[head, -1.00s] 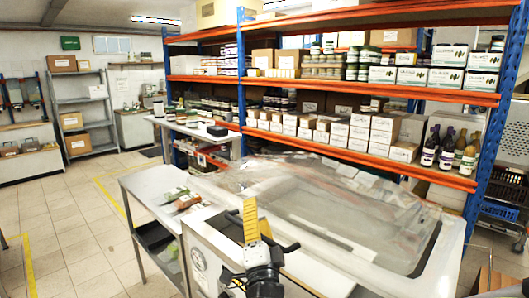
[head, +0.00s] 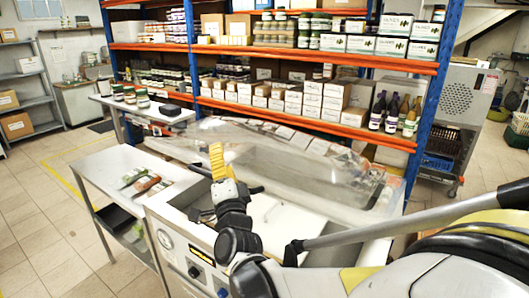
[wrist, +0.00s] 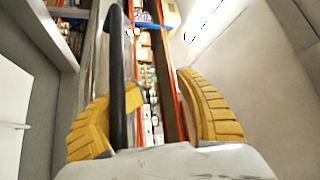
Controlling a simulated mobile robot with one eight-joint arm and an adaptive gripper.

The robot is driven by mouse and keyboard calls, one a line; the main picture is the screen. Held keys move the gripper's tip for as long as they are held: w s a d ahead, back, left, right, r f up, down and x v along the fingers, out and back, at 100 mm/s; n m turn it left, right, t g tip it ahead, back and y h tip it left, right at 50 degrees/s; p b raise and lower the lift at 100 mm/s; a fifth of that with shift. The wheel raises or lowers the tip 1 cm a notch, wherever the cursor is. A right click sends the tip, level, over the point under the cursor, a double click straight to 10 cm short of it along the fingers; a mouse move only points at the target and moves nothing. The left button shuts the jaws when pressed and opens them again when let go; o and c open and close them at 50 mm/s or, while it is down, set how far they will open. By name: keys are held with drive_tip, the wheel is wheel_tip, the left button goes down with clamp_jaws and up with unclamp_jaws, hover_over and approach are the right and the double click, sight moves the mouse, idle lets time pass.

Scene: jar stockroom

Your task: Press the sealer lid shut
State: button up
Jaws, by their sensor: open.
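A side table (head: 95,165) with small packets (head: 145,183) stands left of the sealer. Behind is a blue and orange rack (head: 300,122) full of boxes and jars. Tiled floor (head: 40,215) is clear at the left. A grey cabinet (head: 462,95) stands at the right.

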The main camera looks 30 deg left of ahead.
drive_tip(key=shift+s+d+f+b, duration=0.4)
drive_tip(key=shift+d+f+b, duration=0.2)
drive_tip(key=shift+d, duration=0.15)
drive_tip(key=shift+s+d+f+b, duration=0.35)
drive_tip(key=shift+d+f+b, duration=0.2)
drive_tip(key=shift+d, duration=0.15)
drive_tip(key=shift+s+d+f+b, duration=0.5)
drive_tip(key=shift+s+d+f, duration=0.15)
drive_tip(key=shift+d, duration=0.15)
drive_tip(key=shift+o, duration=0.3)
drive_tip(key=shift+s+d+f, duration=0.15)
drive_tip(key=shift+s+d, duration=0.05)
drive_tip(key=o, duration=0.8)
drive_tip(key=shift+b+v, duration=0.55)
drive_tip(key=shift+v, duration=0.5)
drive_tip(key=b+v, duration=0.1)
drive_tip(key=v, duration=0.2)
drive_tip(key=shift+a, duration=0.1)
drive_tip(key=shift+s, duration=0.1)
